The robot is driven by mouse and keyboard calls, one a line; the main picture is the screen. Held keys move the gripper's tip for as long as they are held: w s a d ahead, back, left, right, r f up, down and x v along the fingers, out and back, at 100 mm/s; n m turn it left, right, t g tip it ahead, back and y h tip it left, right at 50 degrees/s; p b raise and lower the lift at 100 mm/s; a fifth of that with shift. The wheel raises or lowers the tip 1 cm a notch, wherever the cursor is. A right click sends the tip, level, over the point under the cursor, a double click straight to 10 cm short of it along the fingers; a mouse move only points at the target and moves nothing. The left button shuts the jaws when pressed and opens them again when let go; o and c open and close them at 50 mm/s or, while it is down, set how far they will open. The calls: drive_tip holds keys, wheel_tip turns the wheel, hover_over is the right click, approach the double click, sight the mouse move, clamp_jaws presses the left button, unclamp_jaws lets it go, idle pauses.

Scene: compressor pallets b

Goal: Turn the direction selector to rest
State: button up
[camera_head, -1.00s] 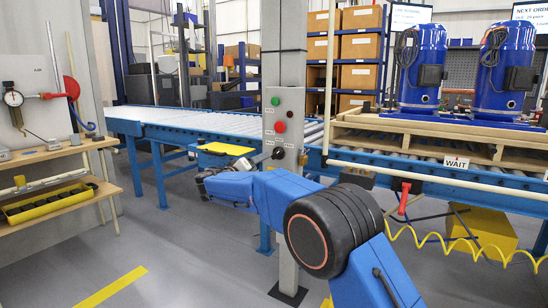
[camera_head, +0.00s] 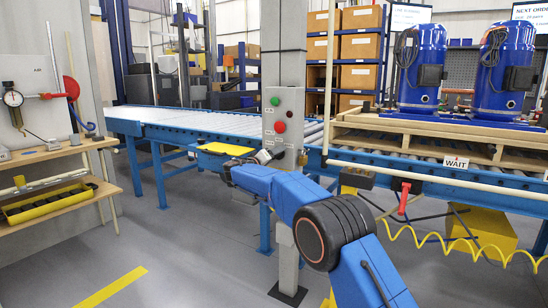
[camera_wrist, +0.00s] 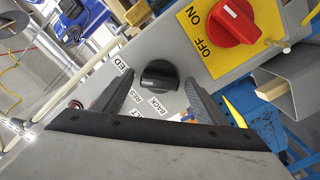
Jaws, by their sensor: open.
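The direction selector (camera_wrist: 158,75) is a round black knob with a raised grip on a grey plate in the wrist view. Partly covered labels around it read ED, RES and BACK; I cannot tell which one its grip points at. My gripper (camera_wrist: 160,84) is open, one dark finger on each side of the knob in the picture. I cannot tell whether the fingertips reach around it, and no contact shows. In the head view my gripper (camera_head: 266,157) is at the lower part of the grey control box (camera_head: 290,106) and hides the selector.
A green button (camera_head: 275,101) and a red button (camera_head: 280,126) sit above on the control box. A red OFF/ON rotary switch (camera_wrist: 234,22) on a yellow plate is close beside the selector. The blue roller conveyor (camera_head: 180,120) runs behind the post.

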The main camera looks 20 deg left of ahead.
drive_tip(key=shift+c, duration=0.3)
drive_tip(key=c, duration=1)
drive_tip(key=n, duration=0.8)
drive_tip(key=shift+n, duration=0.3)
drive_tip(key=shift+a, duration=0.1)
drive_tip(key=o, duration=1.1)
drive_tip(key=shift+c, duration=0.2)
